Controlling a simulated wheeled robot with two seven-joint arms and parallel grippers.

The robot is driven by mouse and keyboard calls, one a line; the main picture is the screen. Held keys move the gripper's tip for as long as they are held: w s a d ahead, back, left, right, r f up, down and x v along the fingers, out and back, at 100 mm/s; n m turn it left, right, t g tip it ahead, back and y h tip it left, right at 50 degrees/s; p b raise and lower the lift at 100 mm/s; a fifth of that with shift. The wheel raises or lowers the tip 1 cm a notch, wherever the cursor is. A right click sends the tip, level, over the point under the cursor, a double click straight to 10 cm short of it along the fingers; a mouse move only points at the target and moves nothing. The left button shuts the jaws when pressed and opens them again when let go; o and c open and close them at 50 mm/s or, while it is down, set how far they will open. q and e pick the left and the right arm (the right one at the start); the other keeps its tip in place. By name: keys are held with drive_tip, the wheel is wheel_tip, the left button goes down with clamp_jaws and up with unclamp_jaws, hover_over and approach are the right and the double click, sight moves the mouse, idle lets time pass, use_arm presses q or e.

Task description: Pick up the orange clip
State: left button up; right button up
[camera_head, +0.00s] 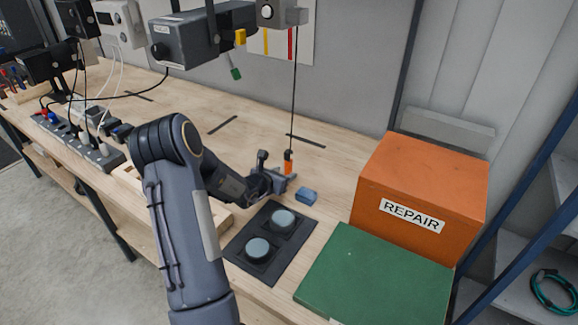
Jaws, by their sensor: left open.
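The orange clip (288,165) hangs upright at the lower end of a dark cord, a little above the workbench. My left gripper (276,172) is open, with its fingers close beside the clip on its left. One finger stands up left of the clip and the other is near its lower end. I cannot tell whether they touch it. My right gripper is not in view.
A blue block (307,196) lies just right of the gripper. A black pad (268,243) with two round discs is in front. An orange REPAIR box (425,180) and a green panel (375,275) are at right. Power strips (85,145) lie at left.

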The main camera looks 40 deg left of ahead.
sight(287, 172)
use_arm(q)
drive_tip(key=shift+p+x, duration=0.55)
drive_tip(key=shift+x, duration=1.45)
drive_tip(key=shift+s+a, duration=0.1)
clamp_jaws()
